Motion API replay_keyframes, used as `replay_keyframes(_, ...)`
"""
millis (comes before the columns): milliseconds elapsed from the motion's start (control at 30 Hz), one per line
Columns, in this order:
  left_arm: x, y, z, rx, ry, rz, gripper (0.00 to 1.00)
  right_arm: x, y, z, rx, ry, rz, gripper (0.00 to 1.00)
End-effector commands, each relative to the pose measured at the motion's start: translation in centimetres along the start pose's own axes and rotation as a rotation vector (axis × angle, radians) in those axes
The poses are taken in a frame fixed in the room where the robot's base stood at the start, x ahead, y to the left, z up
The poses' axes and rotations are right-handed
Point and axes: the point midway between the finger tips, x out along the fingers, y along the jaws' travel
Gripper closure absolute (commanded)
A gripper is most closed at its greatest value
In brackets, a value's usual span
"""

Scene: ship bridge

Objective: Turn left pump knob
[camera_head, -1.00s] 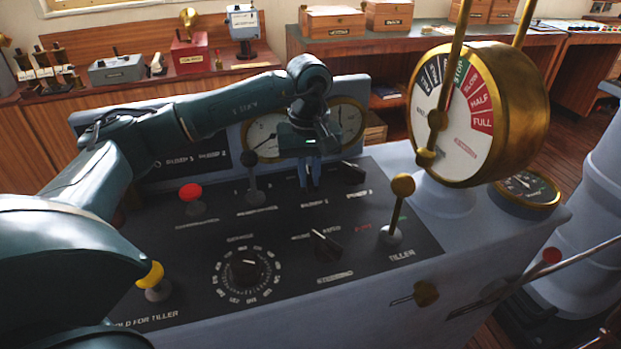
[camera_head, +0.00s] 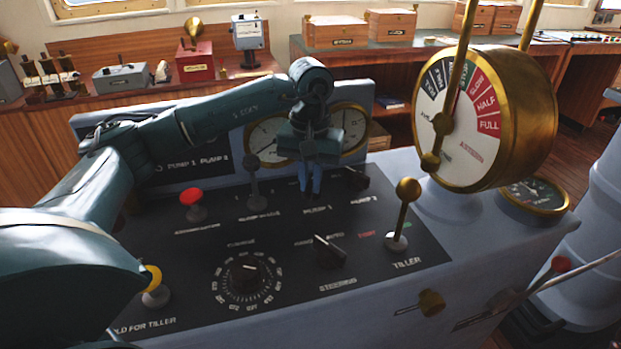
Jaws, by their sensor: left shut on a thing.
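The control console has a black panel (camera_head: 200,275) with the pump knobs on its far part. My left gripper (camera_head: 310,186) points down on the panel just behind the PUMP 1 label, its blue fingers shut on the left pump knob. The fingers hide nearly all of that knob, so its angle cannot be told. The right pump knob (camera_head: 357,179), dark, sits free to the right, behind the PUMP 2 label. My right gripper is not in view.
A grey-knobbed lever (camera_head: 253,175) and a red button (camera_head: 192,198) stand left of the gripper. The steering knob (camera_head: 328,252), brass-tipped tiller lever (camera_head: 404,205) and large brass telegraph (camera_head: 490,115) are nearer or to the right. Gauges (camera_head: 348,128) stand behind.

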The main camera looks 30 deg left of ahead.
Motion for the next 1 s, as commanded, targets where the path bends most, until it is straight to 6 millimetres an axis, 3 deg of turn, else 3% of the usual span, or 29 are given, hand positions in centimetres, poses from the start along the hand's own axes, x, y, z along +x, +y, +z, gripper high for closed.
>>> replay_keyframes(167, -0.1, 0.0, 0.0, 0.002, 0.001, 0.000, 1.00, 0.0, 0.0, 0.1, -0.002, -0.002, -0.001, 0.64)
replay_keyframes(200, -0.1, 0.0, 0.0, 0.002, 0.001, 0.000, 0.86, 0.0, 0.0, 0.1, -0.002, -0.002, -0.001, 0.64)
replay_keyframes(433, -0.1, 0.0, 0.0, 0.001, 0.001, 0.000, 0.67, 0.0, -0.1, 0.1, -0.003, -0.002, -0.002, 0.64)
replay_keyframes(767, -0.5, 0.0, 0.0, 0.000, 0.001, 0.000, 0.66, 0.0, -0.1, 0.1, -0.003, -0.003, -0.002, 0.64)
replay_keyframes(1000, -4.8, 0.1, -0.1, 0.000, 0.006, 0.004, 0.66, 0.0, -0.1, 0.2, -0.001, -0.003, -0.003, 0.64)
